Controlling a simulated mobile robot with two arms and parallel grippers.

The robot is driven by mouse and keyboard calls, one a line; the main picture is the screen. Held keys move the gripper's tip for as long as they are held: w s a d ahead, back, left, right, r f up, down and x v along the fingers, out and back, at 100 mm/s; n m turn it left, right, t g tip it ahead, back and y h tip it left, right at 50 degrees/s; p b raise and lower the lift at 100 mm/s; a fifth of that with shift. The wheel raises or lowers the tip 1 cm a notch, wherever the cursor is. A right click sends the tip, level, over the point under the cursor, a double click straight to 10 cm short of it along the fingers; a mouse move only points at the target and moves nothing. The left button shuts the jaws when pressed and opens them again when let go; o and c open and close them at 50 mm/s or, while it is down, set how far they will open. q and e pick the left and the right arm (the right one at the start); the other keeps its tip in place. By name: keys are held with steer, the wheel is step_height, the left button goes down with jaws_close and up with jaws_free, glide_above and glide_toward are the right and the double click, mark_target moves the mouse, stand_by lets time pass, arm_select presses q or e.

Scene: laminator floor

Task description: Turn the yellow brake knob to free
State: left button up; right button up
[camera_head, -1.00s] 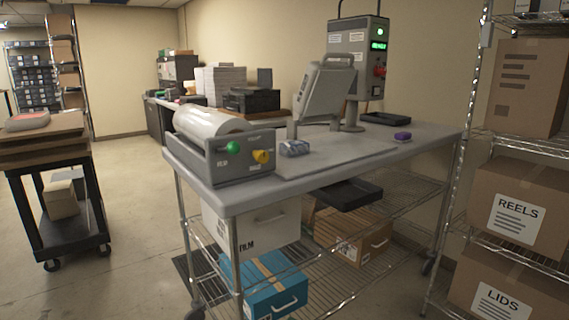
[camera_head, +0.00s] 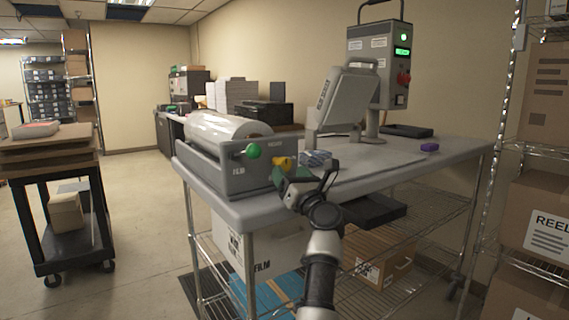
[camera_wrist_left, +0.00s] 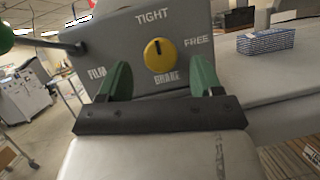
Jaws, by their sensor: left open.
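The yellow brake knob (camera_head: 284,162) is on the front of the grey film unit (camera_head: 240,182); my left gripper partly hides that area in the head view. In the left wrist view the round knob (camera_wrist_left: 160,55) shows whole, with a dark mark near its top, toward the word TIGHT. FREE is printed to its upper right and BRAKE below it. My left gripper (camera_head: 304,176) is open in front of the panel. In the wrist view its green fingers (camera_wrist_left: 162,76) stand apart, one either side below the knob, not closed on it. My right gripper is not in view.
A green knob (camera_head: 253,151) sticks out left of the yellow one. A blue patterned packet (camera_head: 316,157) lies close right of the unit on the table (camera_head: 400,161). A grey press (camera_head: 341,97) stands behind. A black tray (camera_head: 374,210) hangs under the table edge.

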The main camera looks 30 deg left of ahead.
mark_target(286, 167)
arm_select(q)
steer(key=shift+x, duration=2.3)
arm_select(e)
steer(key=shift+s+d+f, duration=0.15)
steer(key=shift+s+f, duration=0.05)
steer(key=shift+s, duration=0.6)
arm_select(q)
steer(key=shift+d, duration=0.1)
steer(key=c, duration=0.9)
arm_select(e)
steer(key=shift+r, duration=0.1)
